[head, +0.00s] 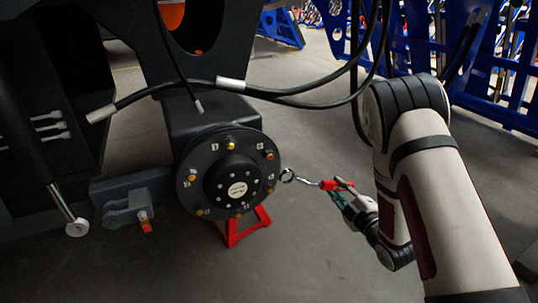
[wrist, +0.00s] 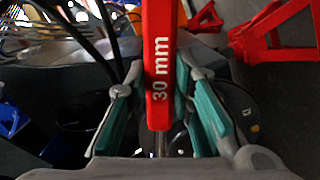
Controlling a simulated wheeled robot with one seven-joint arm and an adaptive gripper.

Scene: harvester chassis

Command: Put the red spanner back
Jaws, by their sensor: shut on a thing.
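The red spanner (head: 330,185) is in my gripper (head: 344,192), right of the black wheel hub in the head view. Its metal ring end (head: 287,176) points left and is close to the hub's right edge; I cannot tell whether it touches. In the wrist view the spanner's red handle (wrist: 159,65), marked "30 mm", runs up the middle between the teal finger pads of my gripper (wrist: 160,115). My gripper is shut on the spanner. The place where the spanner belongs is not clear in these views.
The round black hub (head: 228,172) has several fasteners around its rim. A red stand (head: 243,227) is below it. Black cables (head: 290,98) hang above my gripper. Blue racks (head: 500,70) stand behind at right. The grey floor (head: 320,260) below my gripper is clear.

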